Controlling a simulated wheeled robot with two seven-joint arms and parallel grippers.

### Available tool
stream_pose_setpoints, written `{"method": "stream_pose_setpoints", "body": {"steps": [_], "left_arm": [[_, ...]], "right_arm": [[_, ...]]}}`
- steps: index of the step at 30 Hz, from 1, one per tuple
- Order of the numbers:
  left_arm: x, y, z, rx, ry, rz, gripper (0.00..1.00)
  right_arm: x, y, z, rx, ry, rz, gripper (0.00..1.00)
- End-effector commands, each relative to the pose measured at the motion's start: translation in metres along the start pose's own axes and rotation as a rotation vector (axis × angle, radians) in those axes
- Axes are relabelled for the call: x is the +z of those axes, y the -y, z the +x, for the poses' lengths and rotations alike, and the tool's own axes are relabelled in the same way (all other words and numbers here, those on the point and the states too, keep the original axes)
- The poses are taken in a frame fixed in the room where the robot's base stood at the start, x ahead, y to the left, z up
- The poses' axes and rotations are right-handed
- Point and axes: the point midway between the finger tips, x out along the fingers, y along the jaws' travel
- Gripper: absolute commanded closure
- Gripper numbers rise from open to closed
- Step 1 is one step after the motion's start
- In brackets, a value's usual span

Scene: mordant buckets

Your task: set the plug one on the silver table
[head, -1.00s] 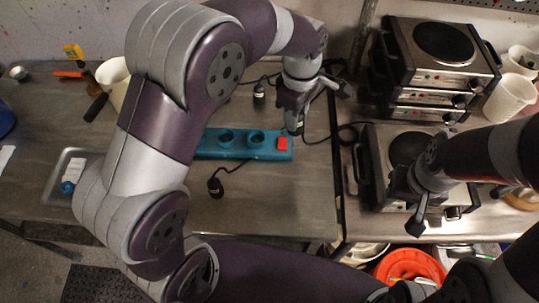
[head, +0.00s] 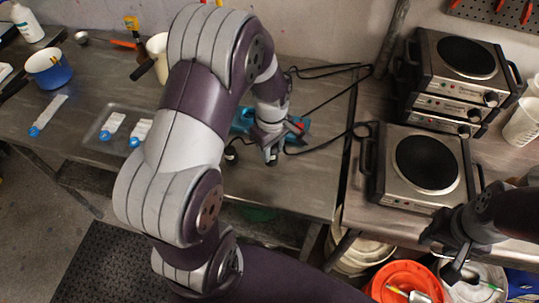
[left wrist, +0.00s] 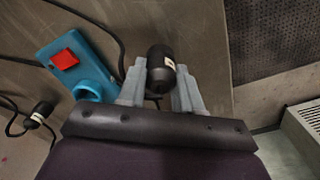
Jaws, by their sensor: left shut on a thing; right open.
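My left gripper (head: 270,158) is low over the near part of the grey metal table (head: 300,180), in front of the blue power strip (head: 245,117). In the left wrist view its fingers (left wrist: 160,88) are shut on a black plug (left wrist: 161,65) with a pale label. I cannot tell whether this plug touches the table. Another black plug (head: 231,155) stands left of the gripper. My right gripper (head: 452,255) is open and empty at the lower right.
The strip's red switch (left wrist: 65,59) shows beside my left gripper. Black cables (head: 320,145) run across the table. A hot plate (head: 425,165) and stacked ones (head: 460,65) stand on the right-hand table. An orange bucket (head: 410,280) is below. Some bare table lies right of the left gripper.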

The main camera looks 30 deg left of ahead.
Motion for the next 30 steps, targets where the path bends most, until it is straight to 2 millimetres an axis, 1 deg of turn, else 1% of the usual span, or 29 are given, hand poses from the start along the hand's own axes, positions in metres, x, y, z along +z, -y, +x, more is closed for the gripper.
{"method": "stream_pose_setpoints", "body": {"steps": [1, 3, 6, 9, 21, 22, 23, 24, 30], "left_arm": [[-0.005, 0.001, 0.002, -0.001, 0.0, -0.002, 0.98], [-0.008, 0.002, 0.009, -0.002, 0.001, 0.0, 0.98], [-0.008, 0.003, 0.028, -0.004, 0.002, 0.001, 0.98], [-0.008, 0.002, 0.042, -0.001, 0.001, 0.001, 0.98], [-0.008, 0.002, 0.05, 0.001, 0.0, 0.001, 0.98], [-0.008, 0.002, 0.049, 0.001, -0.001, 0.001, 0.56], [-0.008, 0.002, 0.049, 0.001, 0.0, 0.001, 0.46], [-0.008, 0.002, 0.049, 0.001, 0.0, 0.001, 0.41], [-0.008, 0.002, 0.049, 0.001, 0.0, 0.001, 0.41]], "right_arm": [[0.0, 0.0, -0.002, 0.0, 0.0, 0.0, 0.57], [0.0, 0.0, -0.003, 0.0, 0.0, 0.0, 0.57], [-0.001, 0.0, -0.006, 0.0, 0.0, 0.0, 0.57], [-0.001, 0.0, -0.008, 0.0, 0.0, 0.0, 0.57], [0.0, 0.0, -0.004, 0.0, 0.0, 0.0, 0.57], [-0.001, 0.0, -0.005, 0.0, 0.0, 0.0, 0.57], [-0.001, 0.0, -0.005, 0.0, 0.0, 0.0, 0.57], [-0.001, 0.0, -0.005, 0.0, 0.0, 0.0, 0.57], [-0.001, 0.0, -0.005, 0.0, 0.0, 0.0, 0.57]]}}
